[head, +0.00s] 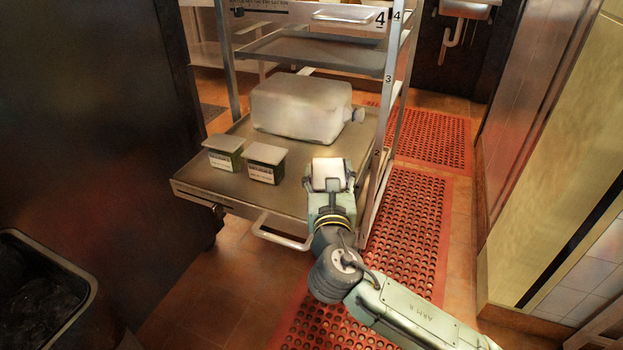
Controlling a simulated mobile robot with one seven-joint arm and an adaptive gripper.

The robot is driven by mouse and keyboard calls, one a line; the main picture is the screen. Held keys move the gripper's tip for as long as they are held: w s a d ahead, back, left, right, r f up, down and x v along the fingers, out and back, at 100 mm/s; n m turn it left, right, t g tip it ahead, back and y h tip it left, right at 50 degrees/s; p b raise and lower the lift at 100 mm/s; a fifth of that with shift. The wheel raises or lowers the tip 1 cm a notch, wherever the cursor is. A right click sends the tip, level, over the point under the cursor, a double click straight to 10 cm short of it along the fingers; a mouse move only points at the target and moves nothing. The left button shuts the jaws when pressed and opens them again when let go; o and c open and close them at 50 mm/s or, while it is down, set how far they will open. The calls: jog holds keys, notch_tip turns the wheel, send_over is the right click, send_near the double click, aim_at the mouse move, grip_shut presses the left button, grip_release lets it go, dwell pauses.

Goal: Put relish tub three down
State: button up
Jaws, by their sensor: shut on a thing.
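My gripper (330,186) is shut on a relish tub (328,170), of which mainly the pale lid shows; my gripper hides the rest. It is over the front right part of the cart's lower shelf (235,189). I cannot tell whether the held tub touches the shelf. Two more relish tubs, green with pale lids and white labels, stand on this shelf to the left: one at the far left (225,160) and one beside it (262,172), nearer to my gripper.
A large translucent jug (300,108) lies on its side behind the tubs. The cart's right post (381,150) rises close to my gripper's right. Higher shelves (320,52) stand above the back. Bare shelf lies between the middle tub and my gripper. A dark bin (40,290) is at lower left.

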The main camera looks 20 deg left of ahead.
jog(key=shift+w+a+f+p, duration=0.2)
jog(key=shift+w+a+f, duration=0.55)
jog(key=shift+w+a, duration=0.45)
jog(key=shift+w+a+f+p, duration=0.25)
jog(key=shift+w+a+f, duration=0.6)
jog(key=shift+w, duration=0.5)
jog(key=shift+w+a+f+p, duration=0.2)
jog(key=shift+w+a+f, duration=0.4)
jog(key=shift+w+a, duration=0.65)
jog(key=shift+d, duration=0.1)
jog(key=o, duration=1.5)
jog(key=shift+f, duration=0.1)
jog(key=shift+s+d, duration=0.1)
jog(key=shift+s, duration=0.2)
jog(key=b+v, duration=0.2)
jog(key=v, duration=0.9)
jog(key=shift+s+d, duration=0.1)
jog(key=shift+s, duration=0.05)
